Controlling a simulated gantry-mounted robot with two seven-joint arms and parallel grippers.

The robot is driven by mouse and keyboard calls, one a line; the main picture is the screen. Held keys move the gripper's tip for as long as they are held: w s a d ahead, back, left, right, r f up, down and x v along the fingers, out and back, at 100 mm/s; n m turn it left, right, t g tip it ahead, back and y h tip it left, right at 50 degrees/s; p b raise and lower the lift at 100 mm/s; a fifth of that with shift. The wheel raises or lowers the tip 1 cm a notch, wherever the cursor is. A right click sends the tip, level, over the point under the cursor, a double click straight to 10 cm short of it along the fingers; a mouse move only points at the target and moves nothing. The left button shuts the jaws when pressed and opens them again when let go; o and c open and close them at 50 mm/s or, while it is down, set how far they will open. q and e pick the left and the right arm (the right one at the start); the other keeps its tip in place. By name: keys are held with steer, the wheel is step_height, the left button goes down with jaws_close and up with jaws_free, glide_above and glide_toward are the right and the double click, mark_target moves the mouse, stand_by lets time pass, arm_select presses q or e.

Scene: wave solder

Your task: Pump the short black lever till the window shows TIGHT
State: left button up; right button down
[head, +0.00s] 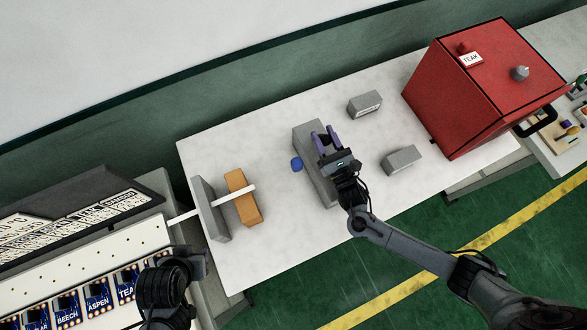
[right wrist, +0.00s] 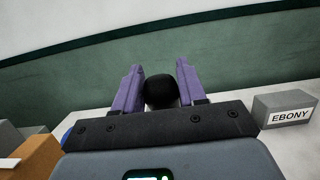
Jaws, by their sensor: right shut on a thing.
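The short black lever shows its round dark knob (right wrist: 160,90) between the purple fingers of my right gripper (head: 326,138) in the right wrist view. The right gripper is shut on it, above a grey block-shaped unit (head: 308,138) on the white bench. In the head view the fingers and hand hide the lever and part of this unit. A blue knob (head: 297,164) sits at the unit's left side. No window reading TIGHT can be made out. My left gripper (head: 185,270) is dark and partly seen at the lower left; its fingers are unclear.
An orange block (head: 243,197), grey plate (head: 210,208) and white rod (head: 238,190) stand left on the bench (head: 280,240). Two small grey blocks (head: 365,104) (head: 403,160) lie right; one reads EBONY (right wrist: 288,112). A red cabinet (head: 470,90) marked TEAK stands far right.

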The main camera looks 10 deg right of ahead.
steer(key=shift+f, duration=0.25)
stand_by(0.3)
